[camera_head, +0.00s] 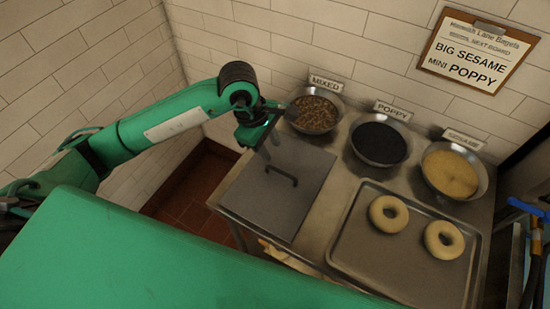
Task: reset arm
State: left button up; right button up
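My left arm comes in from the left, and its gripper (268,136) hangs above the back left of the metal counter, between the mixed-seed bowl and the grey lid. The fingers are small and dark here, so I cannot tell whether they are open or shut. My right gripper is not in view. Two plain bagels, one on the left (388,213) and one on the right (443,240), lie on a metal tray (390,265).
Bowls of mixed seeds (315,113), poppy seeds (379,142) and sesame (451,174) line the back, with labels behind. A closed grey lid (262,205) with a handle (282,174) covers the counter's left. A clipboard sign (478,50) hangs on the tiled wall.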

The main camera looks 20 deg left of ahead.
pick_arm(q)
jog(key=shift+v, duration=0.95)
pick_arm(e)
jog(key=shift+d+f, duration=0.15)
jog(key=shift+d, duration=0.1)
